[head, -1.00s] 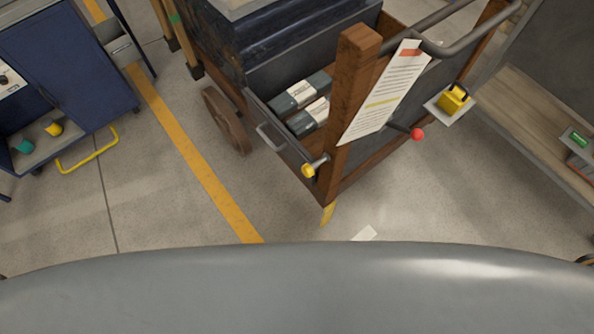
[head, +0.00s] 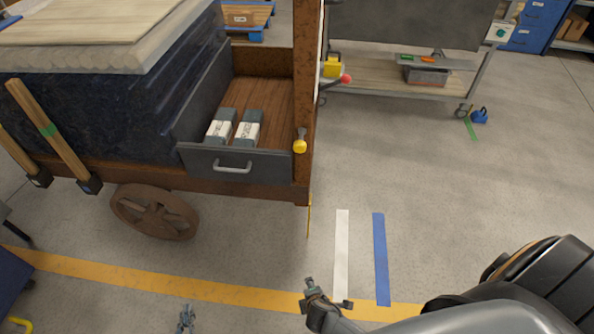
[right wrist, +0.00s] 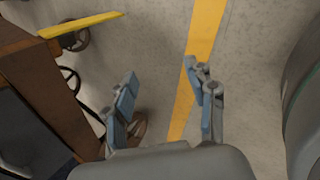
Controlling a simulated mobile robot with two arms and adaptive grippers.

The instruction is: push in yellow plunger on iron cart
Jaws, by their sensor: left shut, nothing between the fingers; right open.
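The yellow plunger (head: 300,146) is a round knob on a short metal stem. My left gripper (head: 185,314) shows at the bottom edge of the head view, shut and empty, well below the cart. My right gripper (head: 328,294) is open and empty over the floor, below and apart from the plunger. Its two spread blue-grey fingers also show in the right wrist view (right wrist: 163,88). I cannot make out the plunger in that view.
The grey drawer (head: 232,165) stands open with two labelled boxes inside. A red-ball lever (head: 346,79) and a yellow device (head: 332,66) are beyond the post. A wooden-handled tool (head: 52,135) leans at the cart's left.

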